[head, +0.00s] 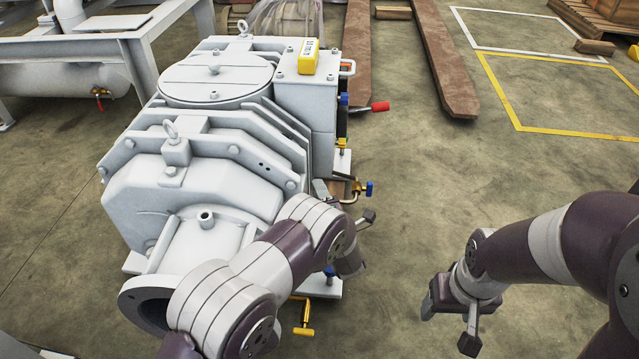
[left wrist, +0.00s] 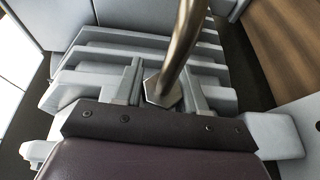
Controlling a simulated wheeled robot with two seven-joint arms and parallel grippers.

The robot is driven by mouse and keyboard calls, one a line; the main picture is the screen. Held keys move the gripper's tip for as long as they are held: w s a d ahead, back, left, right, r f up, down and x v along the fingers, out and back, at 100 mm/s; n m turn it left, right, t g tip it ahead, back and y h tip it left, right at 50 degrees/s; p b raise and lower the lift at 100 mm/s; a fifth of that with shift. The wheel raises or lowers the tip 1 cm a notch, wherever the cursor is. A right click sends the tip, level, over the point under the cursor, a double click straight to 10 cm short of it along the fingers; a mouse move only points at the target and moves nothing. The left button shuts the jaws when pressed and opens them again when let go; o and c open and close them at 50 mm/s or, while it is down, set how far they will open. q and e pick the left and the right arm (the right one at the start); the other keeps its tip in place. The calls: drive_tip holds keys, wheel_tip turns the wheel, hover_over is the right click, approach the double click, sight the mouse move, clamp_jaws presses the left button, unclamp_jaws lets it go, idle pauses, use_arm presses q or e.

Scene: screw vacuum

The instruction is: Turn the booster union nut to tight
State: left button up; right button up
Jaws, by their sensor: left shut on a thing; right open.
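The union nut (left wrist: 162,94), a metal hexagon at the foot of a bent bronze-coloured pipe (left wrist: 184,38), shows in the left wrist view. My left gripper (left wrist: 161,84) is shut on the nut, with one pale finger on each side of it. In the head view my left arm reaches over the lower right side of the grey vacuum pump (head: 205,150), and its forearm and wrist hide the nut and most of the gripper. My right gripper (head: 449,318) is open and empty, over bare floor to the right of the pump.
A yellow device (head: 308,56) sits on the pump's top. A red-handled lever (head: 379,107), a blue-tipped valve (head: 369,189) and a yellow valve handle (head: 304,331) stick out on its right side. Brown beams (head: 440,60) lie behind.

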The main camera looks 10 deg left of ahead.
use_arm(q)
drive_tip(key=m+g+p, duration=0.1)
drive_tip(key=g+p, duration=0.1)
drive_tip(key=p, duration=0.2)
drive_tip(key=g+h+p, duration=0.1)
drive_tip(key=g+p, duration=0.2)
drive_tip(key=p, duration=0.1)
drive_tip(key=m+g+h+p, duration=0.1)
drive_tip(key=g+p, duration=0.2)
drive_tip(key=p, duration=0.1)
drive_tip(key=shift+s+f+m, duration=0.3)
drive_tip(key=shift+f+g+p, duration=0.1)
drive_tip(key=shift+g+p, duration=0.3)
drive_tip(key=shift+p, duration=0.15)
drive_tip(key=shift+s+f+m+g, duration=0.1)
drive_tip(key=shift+f+m+g, duration=0.2)
drive_tip(key=shift+g, duration=0.5)
drive_tip(key=shift+s+f+m+g+b, duration=0.1)
drive_tip(key=shift+m+g+b, duration=0.05)
drive_tip(key=shift+g, duration=0.5)
drive_tip(key=shift+s+m+g+b, duration=0.1)
drive_tip(key=shift+m+g+b, duration=0.05)
drive_tip(key=shift+g, duration=0.5)
